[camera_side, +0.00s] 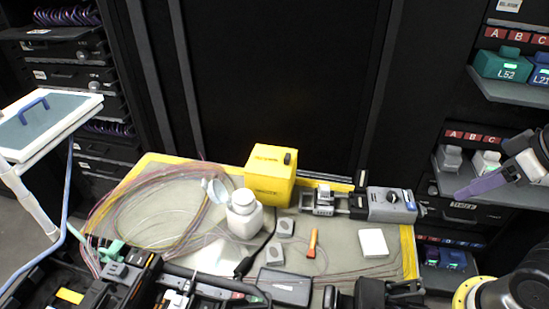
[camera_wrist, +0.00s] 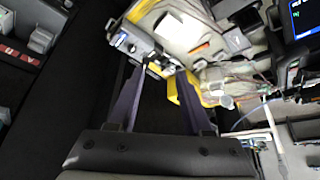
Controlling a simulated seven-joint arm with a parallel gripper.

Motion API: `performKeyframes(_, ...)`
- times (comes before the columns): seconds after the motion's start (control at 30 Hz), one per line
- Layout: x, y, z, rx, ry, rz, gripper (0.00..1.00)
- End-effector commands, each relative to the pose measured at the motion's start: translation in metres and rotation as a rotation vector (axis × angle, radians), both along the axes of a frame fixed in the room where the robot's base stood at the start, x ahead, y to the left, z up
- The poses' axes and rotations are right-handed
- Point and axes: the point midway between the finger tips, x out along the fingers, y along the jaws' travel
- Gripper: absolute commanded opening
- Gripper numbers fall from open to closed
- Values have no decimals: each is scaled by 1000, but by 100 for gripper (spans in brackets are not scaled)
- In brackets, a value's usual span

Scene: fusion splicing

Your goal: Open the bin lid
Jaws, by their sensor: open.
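A yellow box-shaped bin (camera_side: 268,178) stands at the back middle of the work mat, with a small black knob or latch (camera_side: 287,158) near its top right edge. Its top looks closed. My gripper (camera_side: 462,193) is at the far right in the side view, in front of the right rack, well apart from the bin. In the wrist view, the two purple fingers of my gripper (camera_wrist: 161,71) are spread with nothing between them. A yellow part of the bin (camera_wrist: 172,88) shows beside the right finger, partly hidden by it.
A grey splicing device (camera_side: 391,204) stands right of the bin. An orange tool (camera_side: 312,243) and a white block (camera_side: 373,243) lie in front. Racks flank the dark back panel.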

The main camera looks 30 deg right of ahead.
Motion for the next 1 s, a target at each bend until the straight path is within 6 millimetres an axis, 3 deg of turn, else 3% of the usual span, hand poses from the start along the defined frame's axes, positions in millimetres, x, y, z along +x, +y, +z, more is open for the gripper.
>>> performKeyframes(0.1, -5, 0, 3, 41, 26, -80, 50)
performKeyframes(0.37, 33, 2, 82, 163, 18, -304, 50)
performKeyframes(0.53, 82, 7, 129, 226, 60, -431, 50)
performKeyframes(0.7, 140, 16, 158, 272, 114, -544, 50)
performKeyframes(0.83, 187, 25, 167, 293, 157, -616, 50)
performKeyframes(1.0, 247, 39, 162, 304, 214, -692, 50)
